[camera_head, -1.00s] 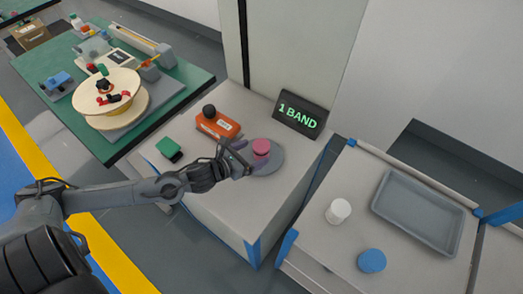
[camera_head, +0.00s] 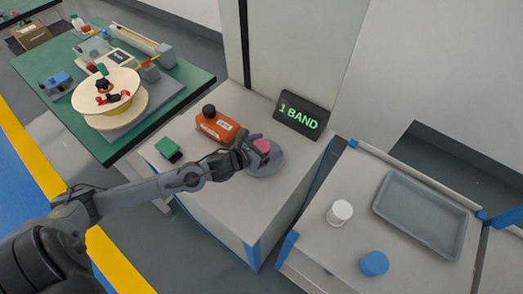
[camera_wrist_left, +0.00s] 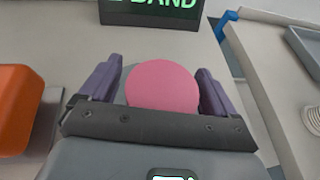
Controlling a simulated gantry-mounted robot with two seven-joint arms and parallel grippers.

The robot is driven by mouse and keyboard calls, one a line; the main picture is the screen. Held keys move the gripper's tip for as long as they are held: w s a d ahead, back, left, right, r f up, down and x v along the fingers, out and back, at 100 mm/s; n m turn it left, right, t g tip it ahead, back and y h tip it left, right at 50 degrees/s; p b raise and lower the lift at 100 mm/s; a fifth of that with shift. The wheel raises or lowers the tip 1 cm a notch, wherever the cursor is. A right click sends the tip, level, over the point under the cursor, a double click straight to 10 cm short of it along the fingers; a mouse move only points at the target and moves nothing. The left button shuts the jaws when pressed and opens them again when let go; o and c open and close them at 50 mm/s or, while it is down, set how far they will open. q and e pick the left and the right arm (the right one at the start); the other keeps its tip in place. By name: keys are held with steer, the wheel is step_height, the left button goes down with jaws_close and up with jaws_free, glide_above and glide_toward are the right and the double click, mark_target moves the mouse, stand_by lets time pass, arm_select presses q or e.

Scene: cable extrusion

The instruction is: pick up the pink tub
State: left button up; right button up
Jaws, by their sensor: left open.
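The pink tub (camera_head: 262,145) stands on a round grey disc (camera_head: 275,170) on the light grey cabinet top. My left gripper (camera_head: 258,147) is at the tub. In the left wrist view the tub's round pink top (camera_wrist_left: 163,86) sits between the two purple fingers of my left gripper (camera_wrist_left: 155,88). The fingers are spread, with a small gap visible on each side of the tub. The tub's lower part is hidden behind the gripper's dark body. My right gripper does not show.
An orange box (camera_head: 217,125) and a green block (camera_head: 168,148) stand left of the gripper. A sign reading "1 BAND" (camera_head: 302,115) stands behind. On the right table are a white tub (camera_head: 339,212), a blue tub (camera_head: 374,263) and a grey tray (camera_head: 420,214).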

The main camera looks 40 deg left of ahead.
arm_select(q)
steer(key=c, duration=1.1)
steer(key=shift+r, duration=0.1)
